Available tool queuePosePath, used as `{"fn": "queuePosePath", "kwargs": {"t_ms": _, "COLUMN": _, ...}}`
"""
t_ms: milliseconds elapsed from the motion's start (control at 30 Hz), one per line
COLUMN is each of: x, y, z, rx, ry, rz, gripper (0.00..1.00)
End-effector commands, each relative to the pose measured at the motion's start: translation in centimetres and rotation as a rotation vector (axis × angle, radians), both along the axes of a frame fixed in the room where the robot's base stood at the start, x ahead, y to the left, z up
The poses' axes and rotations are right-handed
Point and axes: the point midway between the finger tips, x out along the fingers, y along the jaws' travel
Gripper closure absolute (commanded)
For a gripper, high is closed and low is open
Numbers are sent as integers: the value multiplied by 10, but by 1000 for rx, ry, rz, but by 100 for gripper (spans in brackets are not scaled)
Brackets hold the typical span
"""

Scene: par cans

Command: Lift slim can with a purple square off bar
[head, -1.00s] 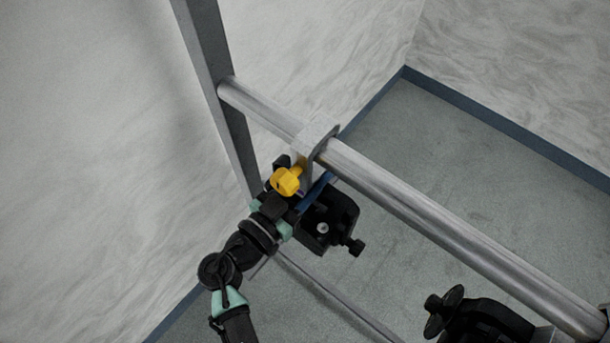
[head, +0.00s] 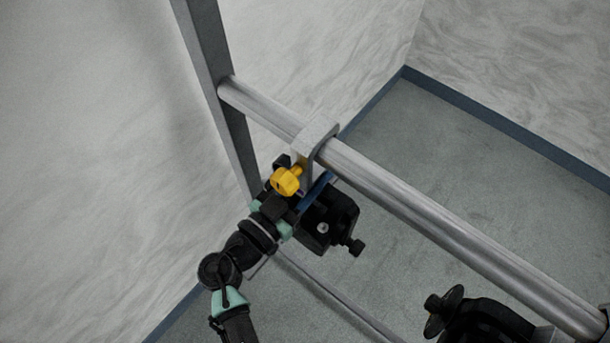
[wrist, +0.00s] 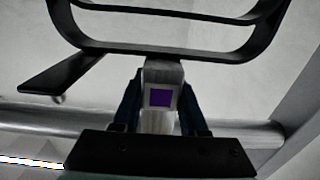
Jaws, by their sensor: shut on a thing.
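The slim can (head: 330,218) is black and hangs under the round metal bar by a grey hook clamp (head: 318,132) that reaches over the bar. A yellow knob (head: 286,181) sits on the clamp's side. In the wrist view a purple square (wrist: 160,97) marks a grey upright piece (wrist: 159,122) of the clamp. My gripper (head: 312,192) has its dark blue fingers on both sides of this piece and is shut on it. The gripper (wrist: 159,105) also shows in the wrist view. The exact finger contact is partly hidden in the head view.
The bar (head: 430,212) runs from a grey upright post (head: 212,60) down to the lower right. Another black fixture (head: 475,318) is at the lower right. A thinner rail (head: 335,297) runs below. Bar between the two fixtures is clear. Pale walls stand behind.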

Motion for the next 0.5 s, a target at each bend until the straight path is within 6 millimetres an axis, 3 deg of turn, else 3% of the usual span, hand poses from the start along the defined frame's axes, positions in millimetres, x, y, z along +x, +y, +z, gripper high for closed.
{"fn": "queuePosePath", "kwargs": {"t_ms": 500, "x": 1, "y": 1, "z": 6, "rx": -2, "ry": -12, "rz": 0, "gripper": 100}}
